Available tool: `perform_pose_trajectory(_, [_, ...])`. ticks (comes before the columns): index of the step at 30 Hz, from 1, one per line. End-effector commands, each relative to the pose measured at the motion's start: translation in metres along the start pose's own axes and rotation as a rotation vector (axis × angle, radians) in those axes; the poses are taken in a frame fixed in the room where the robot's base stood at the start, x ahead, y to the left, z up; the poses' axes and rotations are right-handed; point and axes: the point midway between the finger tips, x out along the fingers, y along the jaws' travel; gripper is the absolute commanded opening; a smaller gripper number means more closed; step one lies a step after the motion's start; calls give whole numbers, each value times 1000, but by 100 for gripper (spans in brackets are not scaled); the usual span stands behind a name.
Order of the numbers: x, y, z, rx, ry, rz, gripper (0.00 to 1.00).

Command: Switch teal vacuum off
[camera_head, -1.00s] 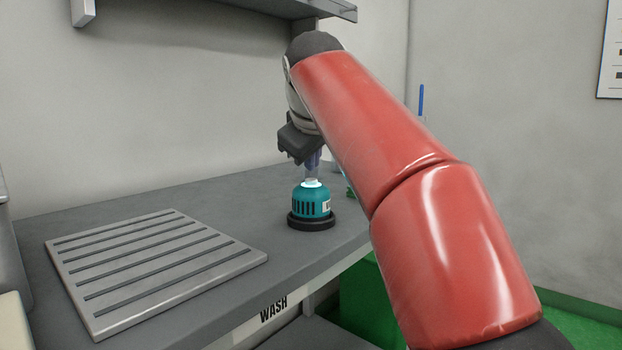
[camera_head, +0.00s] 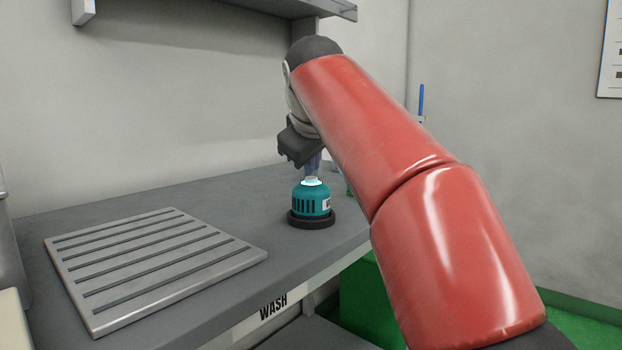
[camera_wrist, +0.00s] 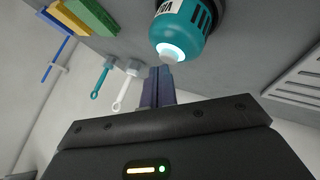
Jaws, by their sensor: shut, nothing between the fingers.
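The teal vacuum (camera_head: 311,202) stands upright on a black round base on the grey bench. A glowing pale ring surrounds the light button on its top. It also shows in the wrist view (camera_wrist: 180,30), with the lit ring facing my gripper. My gripper (camera_head: 312,170) is above the vacuum's top, pointing down, with its fingers together and empty. In the wrist view the closed fingers (camera_wrist: 158,78) end close to the button. I cannot tell whether they touch it.
A slatted grey rack (camera_head: 150,262) lies on the bench to the left. A shelf (camera_head: 230,8) hangs above. In the wrist view, teal and white ring-ended tools (camera_wrist: 103,78) and coloured blocks (camera_wrist: 85,18) are near the vacuum. Bench space left of the vacuum is clear.

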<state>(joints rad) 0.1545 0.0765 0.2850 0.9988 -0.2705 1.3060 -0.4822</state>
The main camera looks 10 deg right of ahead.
Motion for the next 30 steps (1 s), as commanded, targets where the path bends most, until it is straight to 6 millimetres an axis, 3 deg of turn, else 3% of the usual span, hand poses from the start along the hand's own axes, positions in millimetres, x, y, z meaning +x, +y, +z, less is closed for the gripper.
perform_pose_trajectory(30, [4,-3,3,0,0,0,0])
